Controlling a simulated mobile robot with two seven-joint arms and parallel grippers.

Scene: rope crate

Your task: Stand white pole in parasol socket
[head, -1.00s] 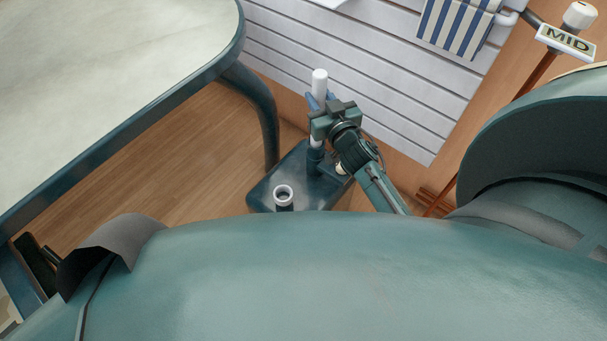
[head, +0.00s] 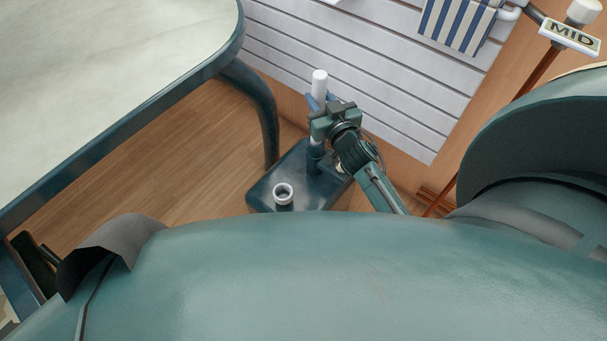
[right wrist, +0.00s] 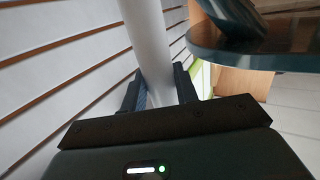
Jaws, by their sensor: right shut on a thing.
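The white pole (head: 319,84) stands about upright beyond the table corner, above a dark base (head: 262,190) on the floor. My right gripper (head: 319,104) is shut on the pole, with its blue fingers on either side of it. In the right wrist view the pole (right wrist: 148,40) runs up from between the fingers (right wrist: 160,92). A round socket with a white rim (head: 283,193) is on the near part of the base and looks empty. The pole's lower end meets a dark upright part of the base; I cannot tell whether it sits inside. My left gripper is out of view.
A pale table (head: 110,70) with a dark edge and a thick curved leg (head: 266,115) is on the left. A white slatted wall (head: 385,85) is behind the pole. A striped towel (head: 458,22) and a "MID" sign (head: 572,38) are at upper right.

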